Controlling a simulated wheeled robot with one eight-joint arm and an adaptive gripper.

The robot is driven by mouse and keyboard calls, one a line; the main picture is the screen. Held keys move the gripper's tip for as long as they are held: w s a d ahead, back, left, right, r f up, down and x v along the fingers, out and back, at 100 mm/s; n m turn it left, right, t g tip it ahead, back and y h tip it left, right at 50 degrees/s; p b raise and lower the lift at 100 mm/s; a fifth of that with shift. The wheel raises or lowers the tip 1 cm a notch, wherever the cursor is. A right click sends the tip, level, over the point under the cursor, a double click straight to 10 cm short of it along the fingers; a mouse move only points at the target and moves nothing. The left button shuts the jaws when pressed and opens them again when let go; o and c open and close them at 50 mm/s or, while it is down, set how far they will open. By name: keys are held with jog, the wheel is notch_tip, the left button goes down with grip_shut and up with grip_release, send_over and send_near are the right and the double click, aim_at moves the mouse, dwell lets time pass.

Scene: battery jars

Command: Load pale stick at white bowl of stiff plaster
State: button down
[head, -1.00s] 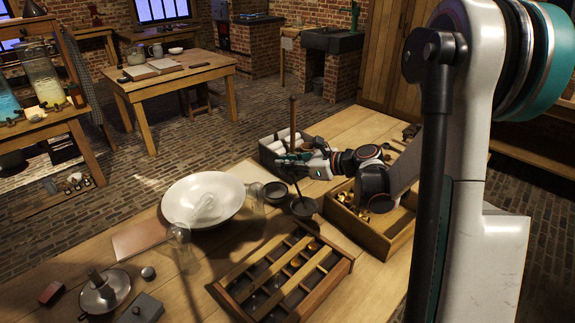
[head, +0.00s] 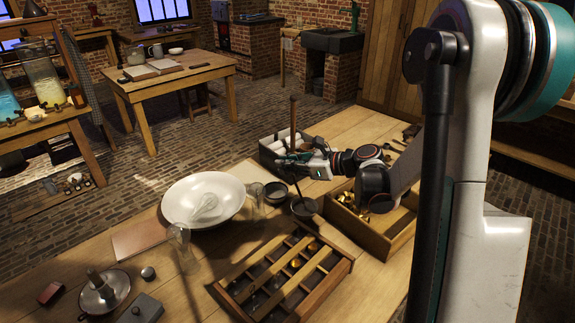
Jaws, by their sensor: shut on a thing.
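A long stick (head: 293,118) stands nearly upright in my gripper (head: 291,160), which is shut on it around its middle. The stick's upper part looks brown and its lower part dark. Its lower end slants down to the small dark bowl (head: 304,213); I cannot tell whether it touches the bowl. The wide white bowl (head: 179,193) stands left of my gripper on the wooden table, with a pale lump (head: 206,205) inside it. My gripper is apart from the white bowl.
A second small dark bowl (head: 277,192) and clear glasses (head: 179,243) stand near the white bowl. A grey box with white rolls (head: 284,142) lies behind the stick. A wooden box of brass pieces (head: 378,235) and a compartment tray (head: 337,272) lie in front and right.

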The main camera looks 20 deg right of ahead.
jog(key=shift+r+p, duration=2.25)
jog(key=shift+r, duration=1.2)
